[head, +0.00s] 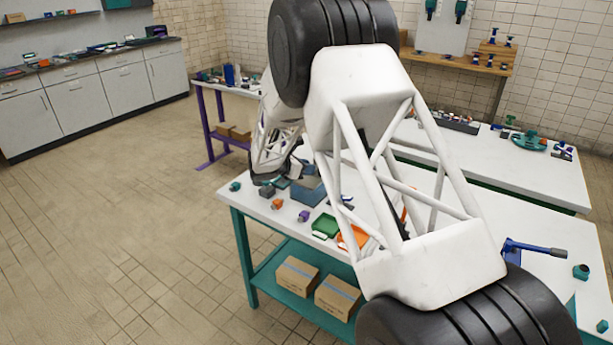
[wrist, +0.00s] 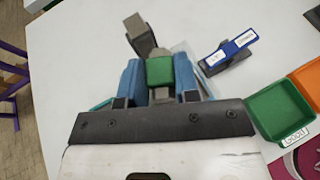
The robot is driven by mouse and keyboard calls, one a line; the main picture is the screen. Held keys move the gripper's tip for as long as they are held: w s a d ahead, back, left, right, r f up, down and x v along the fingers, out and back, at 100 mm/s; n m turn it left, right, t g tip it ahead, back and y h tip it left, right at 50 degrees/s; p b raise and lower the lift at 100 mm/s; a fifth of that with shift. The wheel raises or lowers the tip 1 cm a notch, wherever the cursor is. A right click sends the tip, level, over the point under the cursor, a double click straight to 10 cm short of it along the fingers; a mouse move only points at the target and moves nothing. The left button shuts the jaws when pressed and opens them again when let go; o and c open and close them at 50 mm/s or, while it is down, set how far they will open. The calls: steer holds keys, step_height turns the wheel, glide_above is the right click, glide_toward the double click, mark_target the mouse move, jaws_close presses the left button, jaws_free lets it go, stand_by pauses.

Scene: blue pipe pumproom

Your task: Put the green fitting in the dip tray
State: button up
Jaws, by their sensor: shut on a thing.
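My gripper (wrist: 158,62) is shut on a green block-like piece, the green fitting (wrist: 160,71), between its two blue fingers in the wrist view. Grey parts show just beyond and below it; I cannot tell whether they belong to it. In the head view my gripper (head: 268,181) is low over the far left end of the white table, and the fitting cannot be made out clearly. A green tray (wrist: 278,112) with a white label lies to the right, beside an orange tray (wrist: 308,84). I cannot tell which container is the dip tray.
A blue bin (head: 309,191) stands on the table right of my gripper. A clamp-like piece with a blue labelled bar (wrist: 231,49) lies close by. Small orange (head: 277,203) and purple (head: 304,215) fittings lie near the front edge. My arm hides much of the tabletop.

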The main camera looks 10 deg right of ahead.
steer(key=shift+f, duration=1.7)
steer(key=shift+f, duration=0.15)
steer(key=o, duration=1)
steer(key=shift+s+a+r, duration=0.2)
steer(key=shift+a+r, duration=0.15)
steer(key=shift+a, duration=0.1)
steer(key=v, duration=1.1)
steer(key=shift+s, duration=0.1)
